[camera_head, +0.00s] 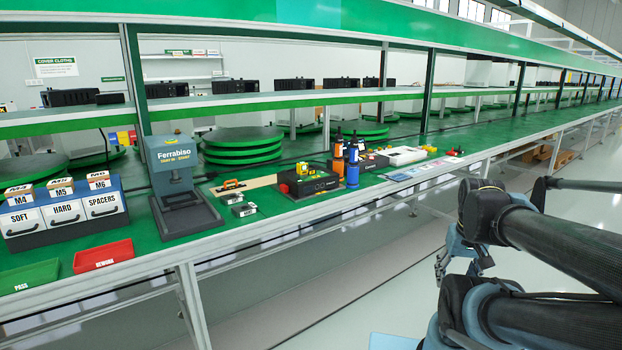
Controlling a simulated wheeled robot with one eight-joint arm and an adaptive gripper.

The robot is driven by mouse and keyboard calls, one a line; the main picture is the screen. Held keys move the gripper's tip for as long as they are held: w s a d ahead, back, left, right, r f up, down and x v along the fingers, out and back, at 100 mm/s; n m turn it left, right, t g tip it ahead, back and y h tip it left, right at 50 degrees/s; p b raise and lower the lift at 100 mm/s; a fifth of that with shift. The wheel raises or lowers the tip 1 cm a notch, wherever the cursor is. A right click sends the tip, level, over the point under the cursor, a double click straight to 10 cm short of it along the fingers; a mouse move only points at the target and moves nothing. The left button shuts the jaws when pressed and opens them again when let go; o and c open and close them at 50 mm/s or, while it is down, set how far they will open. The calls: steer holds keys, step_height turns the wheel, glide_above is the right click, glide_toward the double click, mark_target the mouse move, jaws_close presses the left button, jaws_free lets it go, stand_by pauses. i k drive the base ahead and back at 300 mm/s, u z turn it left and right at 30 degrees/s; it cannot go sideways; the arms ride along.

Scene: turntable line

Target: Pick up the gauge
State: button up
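I cannot tell for sure which thing is the gauge; no label I can read names it. Two small dark boxes with pale labels, a rear one (232,198) and a front one (244,210), lie near the bench's front edge right of the Ferrabiso stand. A black box unit (308,182) with yellow and red parts on top stands further right. My gripper (459,272) hangs at the right, in front of the bench and apart from everything on it. It looks empty; its finger opening is unclear.
A grey Ferrabiso stand (178,190), labelled drawers (65,212), a green tray (30,277) and a red tray (103,257) are at left. Orange and blue bottles (353,168) stand mid-bench. A green upper shelf (270,101) runs above.

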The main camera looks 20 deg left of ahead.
mark_target(301, 167)
steer(key=k, duration=0.6)
steer(key=u, duration=0.45)
steer(key=i, duration=1)
steer(key=u, duration=0.6)
